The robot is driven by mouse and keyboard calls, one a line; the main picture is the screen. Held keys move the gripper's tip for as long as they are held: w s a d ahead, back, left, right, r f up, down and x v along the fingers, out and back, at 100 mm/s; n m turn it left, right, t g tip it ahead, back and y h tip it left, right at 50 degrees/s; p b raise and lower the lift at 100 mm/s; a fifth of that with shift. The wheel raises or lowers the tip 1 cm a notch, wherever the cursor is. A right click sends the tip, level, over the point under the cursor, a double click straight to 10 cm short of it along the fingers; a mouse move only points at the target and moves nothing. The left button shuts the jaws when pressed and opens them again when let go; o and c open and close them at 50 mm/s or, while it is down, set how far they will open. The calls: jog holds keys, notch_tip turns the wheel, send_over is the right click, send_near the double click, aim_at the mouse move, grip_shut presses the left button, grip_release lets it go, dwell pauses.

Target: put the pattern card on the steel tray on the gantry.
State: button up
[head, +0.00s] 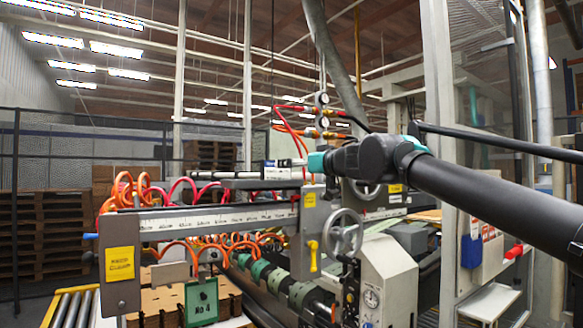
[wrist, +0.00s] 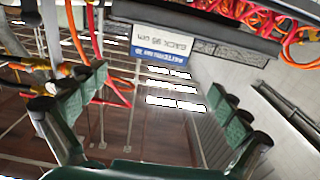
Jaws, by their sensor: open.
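The pattern card appears to be the small white-and-blue printed card (head: 284,169); it also shows in the wrist view (wrist: 160,47). It seems to rest against the dark edge of the steel tray (wrist: 205,25) on top of the gantry, which shows in the head view as a grey strip (head: 238,184). My gripper (head: 316,162) is just right of the card. In the wrist view its green-padded fingers (wrist: 158,95) are spread wide, with the card beyond their tips and nothing held between them. The card's lower edge contact is not clear.
The gantry beam (head: 215,217) carries orange hoses and a yellow sign (head: 120,263). A green plate marked No 4 (head: 201,302) hangs below it. A handwheel (head: 342,232) and gauges with red hoses (head: 321,112) stand close to my gripper.

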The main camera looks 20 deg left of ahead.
jog(key=shift+s+d, duration=0.15)
jog(key=shift+d, duration=0.05)
jog(key=w+d+f+m+t+h, duration=0.2)
jog(key=w+d+f+m+h, duration=0.25)
jog(key=d+f, duration=0.45)
jog(key=w+d+f+m+t+h, duration=0.3)
jog(key=w+d+f+h, duration=0.3)
jog(key=d, duration=0.5)
jog(key=s+d+f+m+g+h, duration=0.1)
jog(key=s+d+f+h, duration=0.15)
jog(key=d+f, duration=0.55)
jog(key=s+d+f+m+g+h, duration=0.25)
jog(key=d+f, duration=0.35)
jog(key=f, duration=0.4)
jog(key=s+d+f+g, duration=0.1)
jog(key=s+d+f, duration=0.2)
jog(key=f, duration=0.3)
jog(key=s+d+f+g, duration=0.2)
jog(key=s+f, duration=0.2)
jog(key=f, duration=0.2)
jog(key=s+f+n+g+y, duration=0.1)
jog(key=s+f+g, duration=0.5)
jog(key=s+f, duration=1.5)
jog(key=shift+s+d+f+y, duration=0.2)
jog(key=shift+s+d+y, duration=0.2)
jog(key=shift+d+y, duration=0.05)
